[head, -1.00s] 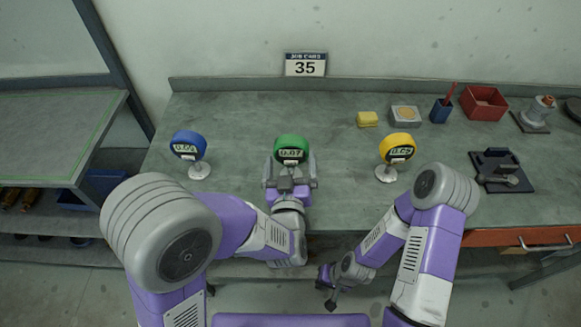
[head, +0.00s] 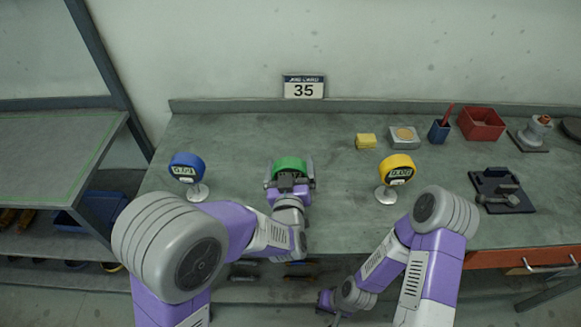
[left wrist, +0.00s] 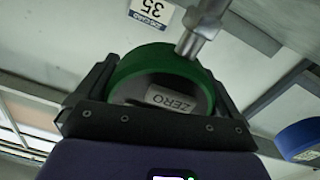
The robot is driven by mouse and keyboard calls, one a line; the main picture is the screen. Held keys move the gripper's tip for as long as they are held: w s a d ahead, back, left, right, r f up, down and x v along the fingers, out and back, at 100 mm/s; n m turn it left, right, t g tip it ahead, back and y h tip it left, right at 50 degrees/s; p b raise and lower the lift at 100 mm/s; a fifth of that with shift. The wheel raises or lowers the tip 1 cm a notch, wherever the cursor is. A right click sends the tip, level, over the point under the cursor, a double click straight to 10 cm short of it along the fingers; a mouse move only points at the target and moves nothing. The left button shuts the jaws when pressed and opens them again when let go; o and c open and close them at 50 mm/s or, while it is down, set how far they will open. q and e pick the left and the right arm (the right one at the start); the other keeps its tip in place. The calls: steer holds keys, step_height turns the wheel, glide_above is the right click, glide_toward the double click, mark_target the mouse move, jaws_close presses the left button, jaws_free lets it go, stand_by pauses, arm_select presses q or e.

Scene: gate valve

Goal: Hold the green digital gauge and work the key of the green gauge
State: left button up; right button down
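The green digital gauge (head: 290,165) stands mid-bench; its display is hidden in the head view behind my left gripper (head: 290,184). In the left wrist view the green gauge (left wrist: 123,68) appears upside down, with its grey ZERO key (left wrist: 171,98) facing the camera and its metal stem at the top. The fingers of my left gripper (left wrist: 160,100) are spread, one on each side of the gauge's round body, close to the rim; contact is not clear. My right gripper (head: 335,312) hangs low in front of the bench, partly cut off, its fingers unclear.
A blue gauge (head: 187,167) stands to the left and a yellow gauge (head: 397,169) to the right. Behind are a yellow block (head: 366,141), a blue cup (head: 439,131) and a red bin (head: 481,124). A dark fixture (head: 502,190) lies at right.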

arm_select(q)
steer(key=shift+c, duration=1.2)
steer(key=shift+f, duration=0.15)
stand_by(4.2)
steer(key=o, duration=0.9)
steer(key=shift+o, duration=0.2)
steer(key=shift+s, duration=0.1)
